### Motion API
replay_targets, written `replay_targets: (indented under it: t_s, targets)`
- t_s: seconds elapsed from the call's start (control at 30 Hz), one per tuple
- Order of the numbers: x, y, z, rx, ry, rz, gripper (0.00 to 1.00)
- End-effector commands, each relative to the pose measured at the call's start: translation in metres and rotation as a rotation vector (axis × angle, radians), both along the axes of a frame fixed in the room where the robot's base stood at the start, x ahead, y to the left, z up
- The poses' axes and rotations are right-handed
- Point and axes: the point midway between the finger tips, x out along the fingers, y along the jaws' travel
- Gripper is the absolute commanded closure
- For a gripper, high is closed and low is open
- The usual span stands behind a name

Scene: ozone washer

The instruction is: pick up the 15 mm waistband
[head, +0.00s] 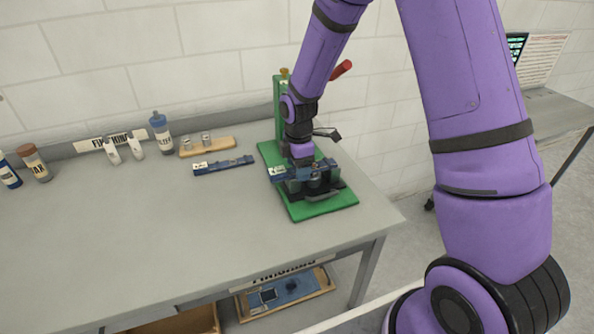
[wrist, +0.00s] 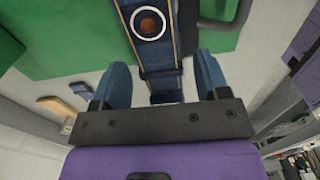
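A dark blue band (wrist: 140,12) with a white ring around an orange-brown dot runs between the two blue fingers of my gripper (wrist: 162,75) in the wrist view. Gaps show on both sides of the band, so the fingers look open around it. In the head view my gripper (head: 312,178) is low over the green press base, where a blue piece with a pale label (head: 279,173) shows beside it. A second blue band with a pale label (head: 224,165) lies on the table to the left. I cannot read which one is marked 15 mm.
The green press (head: 325,208) has a red handle (head: 341,69) and stands at the table's right end. A wooden block with metal pieces (head: 208,146), bottles (head: 160,132) and white clips (head: 124,150) line the back. The front of the grey table (head: 160,235) is clear.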

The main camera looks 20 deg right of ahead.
Motion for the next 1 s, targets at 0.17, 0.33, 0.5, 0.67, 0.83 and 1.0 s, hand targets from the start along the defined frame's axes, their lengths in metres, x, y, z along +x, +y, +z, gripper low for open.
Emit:
replay_targets:
  t_s: [0.17,0.33,0.5,0.67,0.83,1.0]
  targets:
    - [0.0,0.0,0.0,0.0,0.0,0.0,0.74]
    - [0.0,0.0,0.0,0.0,0.0,0.0,0.84]
    - [0.0,0.0,0.001,0.0,0.0,0.0,0.84]
    - [0.0,0.0,0.009,0.0,-0.001,0.0,0.84]
    - [0.001,0.0,0.027,0.0,-0.003,0.0,0.84]
    - [-0.021,0.005,0.038,0.0,0.0,0.002,0.84]
